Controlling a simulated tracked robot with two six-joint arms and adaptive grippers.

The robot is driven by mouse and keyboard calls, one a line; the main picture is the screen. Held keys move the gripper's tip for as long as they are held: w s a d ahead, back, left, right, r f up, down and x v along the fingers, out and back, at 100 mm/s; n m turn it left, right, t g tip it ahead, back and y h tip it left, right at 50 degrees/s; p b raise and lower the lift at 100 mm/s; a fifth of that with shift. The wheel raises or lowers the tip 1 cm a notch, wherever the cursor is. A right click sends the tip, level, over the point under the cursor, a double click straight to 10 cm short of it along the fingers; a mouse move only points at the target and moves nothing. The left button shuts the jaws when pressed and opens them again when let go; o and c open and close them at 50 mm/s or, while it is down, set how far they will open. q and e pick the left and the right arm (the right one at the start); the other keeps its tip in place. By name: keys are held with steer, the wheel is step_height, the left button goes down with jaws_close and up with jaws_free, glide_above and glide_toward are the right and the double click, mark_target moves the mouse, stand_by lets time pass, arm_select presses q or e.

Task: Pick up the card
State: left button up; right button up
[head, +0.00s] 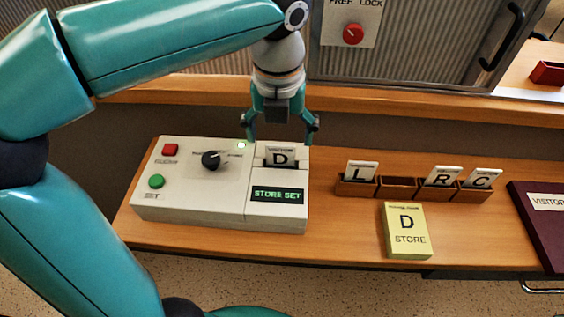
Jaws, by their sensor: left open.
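A white card marked "D" (280,157) stands upright in a slot of the white console (215,215). Its lower part is hidden in the slot. My left gripper (281,134) is open and points down, with its fingers to either side of and above the card. I cannot tell whether the fingers are level with the card in depth. The console's green display (278,195) reads "STORE SET". My right gripper is not in the head view.
The console has a red button (170,149), a green button (156,181) and a black knob (210,159). Cards L (361,171), R (441,177) and C (482,178) stand in brown holders; one holder (398,187) is empty. A yellow "D STORE" block (406,230) lies in front.

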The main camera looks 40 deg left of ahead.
mark_target(281, 149)
arm_select(q)
steer(key=shift+w+a+f+b, duration=0.1)
steer(key=shift+w+f, duration=0.05)
steer(key=shift+f, duration=0.75)
steer(key=shift+w+a+f+b, duration=0.1)
steer(key=shift+w+f, duration=0.1)
steer(key=shift+f, duration=0.7)
steer(key=shift+w+a+f+b, duration=0.1)
steer(key=shift+w+f, duration=0.05)
steer(key=shift+f, duration=0.75)
steer(key=c, duration=1)
steer(key=shift+r, duration=0.1)
step_height(281, 149, up, 20)
steer(key=p, duration=0.5)
steer(key=shift+o, duration=0.9)
steer(key=c, duration=0.4)
